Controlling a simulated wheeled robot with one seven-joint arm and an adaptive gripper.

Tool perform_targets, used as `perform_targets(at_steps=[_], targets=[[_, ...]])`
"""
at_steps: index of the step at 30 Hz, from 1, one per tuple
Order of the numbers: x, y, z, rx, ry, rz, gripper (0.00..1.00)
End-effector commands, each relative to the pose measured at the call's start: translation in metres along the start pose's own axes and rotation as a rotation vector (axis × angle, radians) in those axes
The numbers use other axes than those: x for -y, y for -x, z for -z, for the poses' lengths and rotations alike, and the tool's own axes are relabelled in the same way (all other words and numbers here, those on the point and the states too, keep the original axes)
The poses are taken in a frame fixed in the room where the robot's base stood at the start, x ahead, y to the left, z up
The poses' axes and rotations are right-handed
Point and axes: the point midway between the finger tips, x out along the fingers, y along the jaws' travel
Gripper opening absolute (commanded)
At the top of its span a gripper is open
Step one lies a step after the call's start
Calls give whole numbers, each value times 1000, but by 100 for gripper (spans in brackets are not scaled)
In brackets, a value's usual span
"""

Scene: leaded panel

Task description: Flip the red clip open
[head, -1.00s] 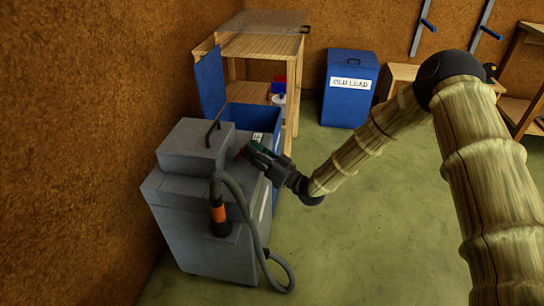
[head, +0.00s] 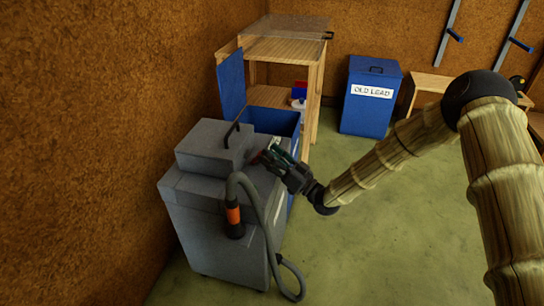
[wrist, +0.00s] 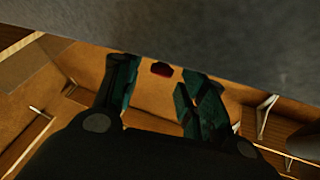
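The red clip (wrist: 161,69) shows in the wrist view as a small red piece at the lower edge of a grey surface. It lies between my fingertips, and I cannot tell whether they touch it. In the head view the clip is mostly hidden by my gripper (head: 266,155), which is at the right side of the grey machine (head: 190,190), just below its lidded top box (head: 205,150). My gripper (wrist: 157,72) also shows in the wrist view, with its two dark green fingers spread apart and nothing gripped.
A grey hose (head: 262,215) with an orange cuff loops down the machine's front to the floor. A blue open bin (head: 270,120) and a wooden stand (head: 315,95) are behind it. A blue "OLD LEAD" box (head: 371,110) stands further back.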

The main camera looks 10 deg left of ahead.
Motion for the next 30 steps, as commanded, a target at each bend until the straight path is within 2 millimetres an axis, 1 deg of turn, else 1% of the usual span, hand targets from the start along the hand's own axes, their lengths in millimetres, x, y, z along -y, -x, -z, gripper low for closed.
perform_targets(at_steps=[5,8,10,24,30], targets=[[0,1,-1,1,-1,0,42],[0,7,-1,2,-1,0,42],[0,14,-1,2,-1,-1,42],[0,95,-1,1,-2,-1,42],[0,115,0,-1,0,0,42]])
